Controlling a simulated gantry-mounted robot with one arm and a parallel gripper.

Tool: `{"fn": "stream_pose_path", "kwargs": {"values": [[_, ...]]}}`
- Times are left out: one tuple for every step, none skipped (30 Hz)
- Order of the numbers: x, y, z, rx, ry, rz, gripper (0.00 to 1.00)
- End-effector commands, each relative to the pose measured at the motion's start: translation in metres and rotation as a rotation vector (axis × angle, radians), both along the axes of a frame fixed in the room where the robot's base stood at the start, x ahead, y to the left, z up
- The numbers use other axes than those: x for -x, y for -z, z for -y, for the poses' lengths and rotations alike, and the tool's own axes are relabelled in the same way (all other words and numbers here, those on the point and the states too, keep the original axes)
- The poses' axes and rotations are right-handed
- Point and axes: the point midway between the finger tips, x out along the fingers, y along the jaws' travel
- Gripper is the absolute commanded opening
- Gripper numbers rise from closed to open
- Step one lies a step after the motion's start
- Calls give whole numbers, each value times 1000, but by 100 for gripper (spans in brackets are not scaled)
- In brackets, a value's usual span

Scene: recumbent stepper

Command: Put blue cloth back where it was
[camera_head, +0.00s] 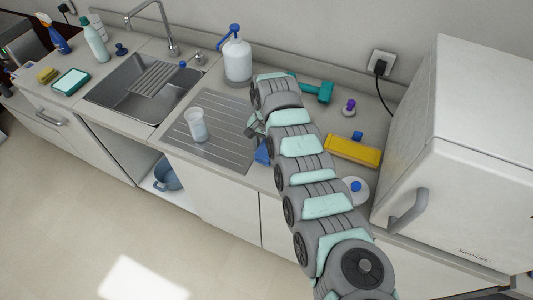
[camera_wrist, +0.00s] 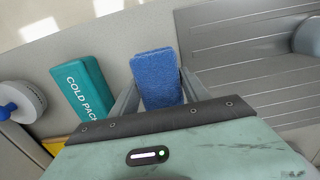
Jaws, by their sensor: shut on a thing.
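The blue cloth (camera_wrist: 155,76) is a small, thick, textured blue block in the wrist view. It sits between the two fingers of my gripper (camera_wrist: 160,92), which is shut on it. In the head view only a blue edge of the cloth (camera_head: 262,153) shows beside my arm, near the right front of the ribbed drainboard (camera_head: 228,149). My gripper (camera_head: 256,131) is partly hidden by my arm there. I cannot tell whether the cloth touches the counter.
A teal cold pack (camera_wrist: 84,88) lies left of the cloth in the wrist view. A white round item with a blue knob (camera_head: 356,190) and a yellow block (camera_head: 352,150) are right of my arm. A clear cup (camera_head: 197,125) stands on the drainboard; a white pump bottle (camera_head: 237,60) stands behind.

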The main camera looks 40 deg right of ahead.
Motion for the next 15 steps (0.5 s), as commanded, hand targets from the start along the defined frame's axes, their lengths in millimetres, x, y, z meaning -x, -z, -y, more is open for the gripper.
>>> {"fn": "stream_pose_path", "kwargs": {"values": [[1, 8, -1, -2, -1, -4, 10], [0, 13, -1, -2, -1, -4, 10], [1, 19, -1, -2, -1, -4, 10], [1, 23, -1, -2, -1, -4, 10], [0, 27, -1, -2, -1, -3, 10], [0, 31, -1, -1, -1, -2, 10], [0, 32, -1, -1, -1, -1, 10], [0, 33, -1, -1, 0, 0, 10], [0, 33, 0, 0, 0, 1, 10], [0, 32, 0, 0, 0, 1, 10], [0, 32, 0, 0, 0, 1, 10], [0, 32, 0, 0, 0, 1, 10], [0, 32, 0, 0, 0, 1, 10], [0, 32, 0, 0, 0, 1, 10], [0, 33, 0, 0, 0, 1, 10]]}}
